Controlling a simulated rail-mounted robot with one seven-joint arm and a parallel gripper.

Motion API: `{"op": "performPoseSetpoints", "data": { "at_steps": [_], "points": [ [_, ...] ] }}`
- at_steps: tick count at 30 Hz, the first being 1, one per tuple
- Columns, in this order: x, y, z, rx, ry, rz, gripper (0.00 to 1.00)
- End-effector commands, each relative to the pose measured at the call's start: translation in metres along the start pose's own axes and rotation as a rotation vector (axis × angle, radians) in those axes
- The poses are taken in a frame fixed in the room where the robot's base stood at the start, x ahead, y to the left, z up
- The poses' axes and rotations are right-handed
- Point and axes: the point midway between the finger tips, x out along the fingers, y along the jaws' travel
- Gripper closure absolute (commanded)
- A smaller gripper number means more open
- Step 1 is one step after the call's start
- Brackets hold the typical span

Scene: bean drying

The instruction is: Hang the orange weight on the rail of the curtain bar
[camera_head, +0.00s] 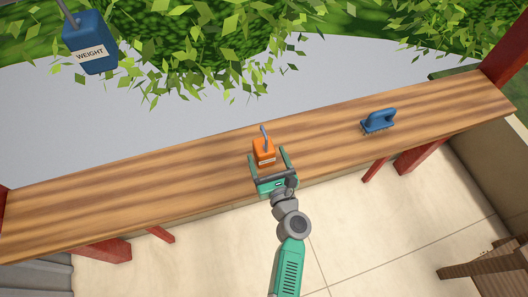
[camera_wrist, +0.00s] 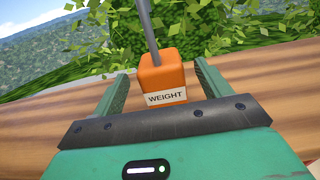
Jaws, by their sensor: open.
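The orange weight (camera_head: 263,152) stands upright on the wooden plank near its middle, with a grey hook rising from its top. In the wrist view the orange weight (camera_wrist: 163,82) shows a white "WEIGHT" label facing me. My gripper (camera_head: 268,158) is open, its two green fingers on either side of the weight. In the wrist view my gripper (camera_wrist: 163,85) shows a gap between each finger and the weight. I cannot identify the curtain bar's rail in these frames.
A blue weight (camera_head: 90,45) hangs by a grey rod or hook at the upper left. A blue brush (camera_head: 378,121) lies on the plank (camera_head: 120,190) to the right. Red posts (camera_head: 510,60) stand at the plank's ends. Green leaves (camera_head: 200,60) lie beyond it.

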Motion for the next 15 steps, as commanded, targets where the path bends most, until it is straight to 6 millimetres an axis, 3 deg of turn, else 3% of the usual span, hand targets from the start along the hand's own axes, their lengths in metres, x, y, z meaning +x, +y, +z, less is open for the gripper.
{"op": "performPoseSetpoints", "data": {
  "at_steps": [5, 12, 15],
  "points": [
    [0.013, 0.0, 0.0, -0.001, -0.001, 0.002, 0.24],
    [0.053, -0.001, -0.001, -0.002, -0.001, 0.001, 0.24],
    [0.058, -0.001, -0.001, -0.003, 0.0, 0.001, 0.24]
  ]
}}
